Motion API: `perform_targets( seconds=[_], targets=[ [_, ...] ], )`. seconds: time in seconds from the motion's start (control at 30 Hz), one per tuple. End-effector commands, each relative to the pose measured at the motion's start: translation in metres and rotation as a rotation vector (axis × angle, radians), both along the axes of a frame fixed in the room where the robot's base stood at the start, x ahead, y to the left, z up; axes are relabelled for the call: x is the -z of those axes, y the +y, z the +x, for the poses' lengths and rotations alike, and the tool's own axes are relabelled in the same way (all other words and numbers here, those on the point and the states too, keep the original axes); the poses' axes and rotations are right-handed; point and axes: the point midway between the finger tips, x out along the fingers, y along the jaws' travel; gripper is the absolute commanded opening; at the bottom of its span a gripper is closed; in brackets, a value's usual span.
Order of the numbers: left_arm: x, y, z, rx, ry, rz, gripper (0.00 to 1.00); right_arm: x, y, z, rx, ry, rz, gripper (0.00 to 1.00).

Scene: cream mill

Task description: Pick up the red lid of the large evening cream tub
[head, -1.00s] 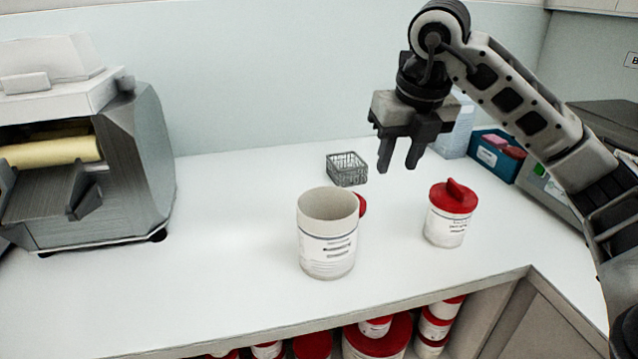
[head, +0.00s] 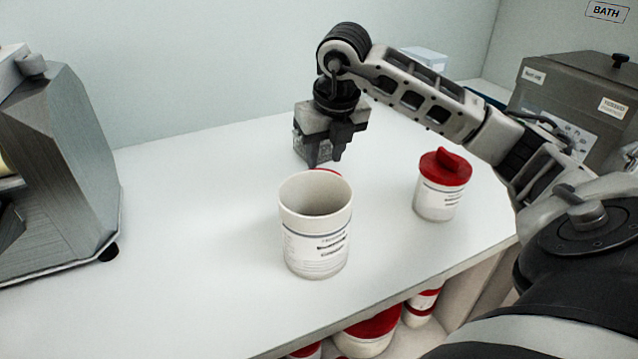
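The large cream tub (head: 316,240) stands open and upright on the white counter, white with a printed label. A sliver of a red lid (head: 328,171) shows just behind its rear rim; the tub hides the rest. My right gripper (head: 326,160) points down above and behind the tub, close to that red sliver. Its two fingers are apart with nothing seen between them. I cannot tell whether they touch the lid. My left gripper is not in view.
A smaller tub with a red lid (head: 444,184) stands to the right. A grey machine (head: 60,170) stands at the left, a grey bath unit (head: 575,100) at the right. More red-lidded tubs (head: 367,332) sit below the counter.

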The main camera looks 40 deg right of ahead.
Motion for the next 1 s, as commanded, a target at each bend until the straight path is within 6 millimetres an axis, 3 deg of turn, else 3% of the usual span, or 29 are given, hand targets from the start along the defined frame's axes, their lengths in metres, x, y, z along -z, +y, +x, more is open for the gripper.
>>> perform_targets(
  seconds=[0.4, 0.67, 0.7, 0.8, 0.83, 1.0],
  targets=[
    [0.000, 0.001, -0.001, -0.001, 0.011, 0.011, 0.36, 0.047, -0.002, 0.014, 0.000, 0.003, 0.001, 0.35],
    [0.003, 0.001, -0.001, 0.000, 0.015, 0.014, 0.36, 0.051, -0.002, 0.016, -0.001, 0.000, 0.001, 0.35],
    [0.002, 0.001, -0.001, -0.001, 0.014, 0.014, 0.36, 0.051, -0.002, 0.016, -0.001, 0.000, 0.001, 0.32],
    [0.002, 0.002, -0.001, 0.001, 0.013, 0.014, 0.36, 0.051, -0.002, 0.016, -0.001, 0.000, 0.001, 0.04],
    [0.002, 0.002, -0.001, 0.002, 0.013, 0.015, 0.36, 0.051, -0.002, 0.016, -0.001, 0.000, 0.001, 0.00],
    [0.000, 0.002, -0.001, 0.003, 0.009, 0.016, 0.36, 0.051, -0.002, 0.016, 0.000, 0.000, 0.001, 0.00]
  ],
)
